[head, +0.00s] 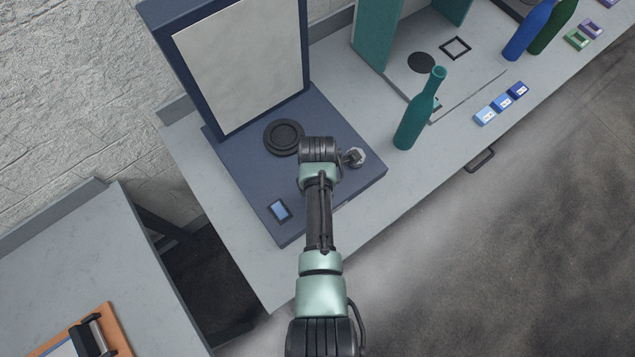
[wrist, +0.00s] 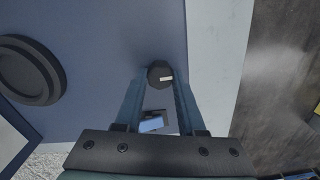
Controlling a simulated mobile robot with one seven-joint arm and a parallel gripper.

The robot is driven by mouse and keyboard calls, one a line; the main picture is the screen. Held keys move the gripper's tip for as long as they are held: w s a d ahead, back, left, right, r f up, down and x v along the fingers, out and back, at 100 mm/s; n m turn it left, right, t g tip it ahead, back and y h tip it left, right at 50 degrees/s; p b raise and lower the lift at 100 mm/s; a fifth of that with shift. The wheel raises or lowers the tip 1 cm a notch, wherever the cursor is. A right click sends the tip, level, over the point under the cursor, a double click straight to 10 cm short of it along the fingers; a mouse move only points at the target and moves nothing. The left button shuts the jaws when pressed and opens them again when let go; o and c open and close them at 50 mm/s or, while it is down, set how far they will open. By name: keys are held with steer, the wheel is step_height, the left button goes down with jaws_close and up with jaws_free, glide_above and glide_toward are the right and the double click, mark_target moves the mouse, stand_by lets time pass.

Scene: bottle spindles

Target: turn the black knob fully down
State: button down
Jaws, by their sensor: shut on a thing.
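The black knob (wrist: 158,71) is a small dark round dial with a short white mark on it. In the wrist view it sits between the tips of my gripper (wrist: 160,78), which is shut on it. The white mark lies right of the knob's middle and runs roughly sideways. In the head view my arm covers the knob and the fingers. The knob belongs to a dark blue machine (head: 240,170) with a flat base and an upright light panel.
A small blue display (head: 278,210) is on the machine's base, also between my fingers' lengths in the wrist view (wrist: 152,122). A black round turntable (head: 284,136) sits behind. A teal bottle (head: 418,112) stands to the right on the grey counter (head: 385,195).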

steer(key=shift+a, duration=0.1)
steer(key=c, duration=0.5)
jaws_free()
step_height(320, 180, up, 13)
steer(key=b, duration=0.1)
steer(key=shift+b, duration=0.3)
stand_by(0.4)
